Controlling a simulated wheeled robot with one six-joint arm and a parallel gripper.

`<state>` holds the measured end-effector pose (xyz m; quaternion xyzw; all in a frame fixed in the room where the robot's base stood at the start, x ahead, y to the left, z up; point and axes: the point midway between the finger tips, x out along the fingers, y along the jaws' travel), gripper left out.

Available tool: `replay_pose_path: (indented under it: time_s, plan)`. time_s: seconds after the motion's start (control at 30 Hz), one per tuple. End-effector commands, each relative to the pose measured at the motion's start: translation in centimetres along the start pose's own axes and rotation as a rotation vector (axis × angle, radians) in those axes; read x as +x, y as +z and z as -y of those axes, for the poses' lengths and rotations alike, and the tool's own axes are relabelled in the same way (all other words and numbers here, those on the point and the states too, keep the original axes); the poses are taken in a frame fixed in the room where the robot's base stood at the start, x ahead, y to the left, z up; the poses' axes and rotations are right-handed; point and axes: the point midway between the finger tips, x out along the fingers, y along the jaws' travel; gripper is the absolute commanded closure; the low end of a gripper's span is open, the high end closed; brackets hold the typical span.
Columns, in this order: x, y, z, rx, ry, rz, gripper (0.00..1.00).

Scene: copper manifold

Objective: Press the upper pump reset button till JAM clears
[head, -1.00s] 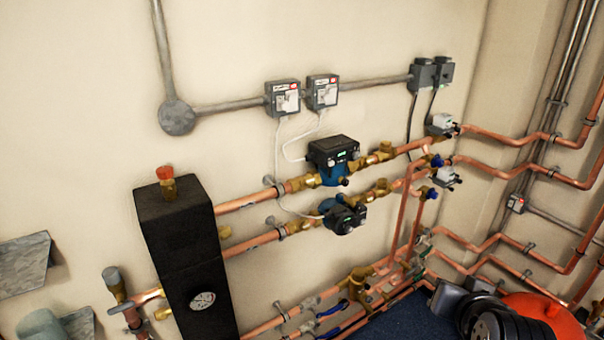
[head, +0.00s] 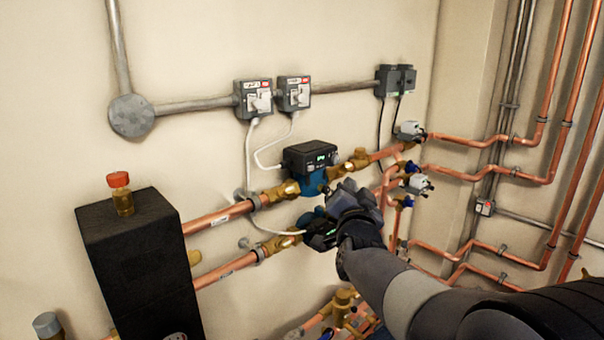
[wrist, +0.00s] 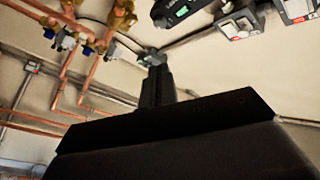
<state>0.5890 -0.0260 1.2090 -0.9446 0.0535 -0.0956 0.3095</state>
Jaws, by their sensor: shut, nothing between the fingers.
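The upper pump (head: 312,184) has a blue body and a black control box (head: 300,156) with a small lit green display (head: 320,158). The display is too small to read, and I cannot pick out the reset button. My gripper (head: 345,188) is shut and empty, to the lower right of the upper pump in the head view. It covers part of the lower pump (head: 318,236). In the wrist view, my gripper (wrist: 153,60) points up the picture, and a black pump box (wrist: 174,12) with pale marks is at the top edge. I see no clear contact.
Copper pipes (head: 220,216) run left and right of the pumps. Two switch boxes (head: 254,98) with cables are on the wall above. White-topped valve actuators (head: 410,130) are on the right. A black tank (head: 140,265) stands at the left.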

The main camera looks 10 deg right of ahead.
Motion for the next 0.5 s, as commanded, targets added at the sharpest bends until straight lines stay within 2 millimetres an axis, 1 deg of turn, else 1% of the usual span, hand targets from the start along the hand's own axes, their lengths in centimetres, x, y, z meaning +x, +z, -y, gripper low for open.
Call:
replay_pose_path:
  time_s: [0.27,0.37,0.5]
  plan:
    - [0.2,0.1,0.2,-0.001,0.0,0.003,1.0]
    - [0.8,0.5,0.7,0.0,0.001,0.007,1.0]
    - [2.1,1.3,1.8,-0.001,0.001,0.008,1.0]
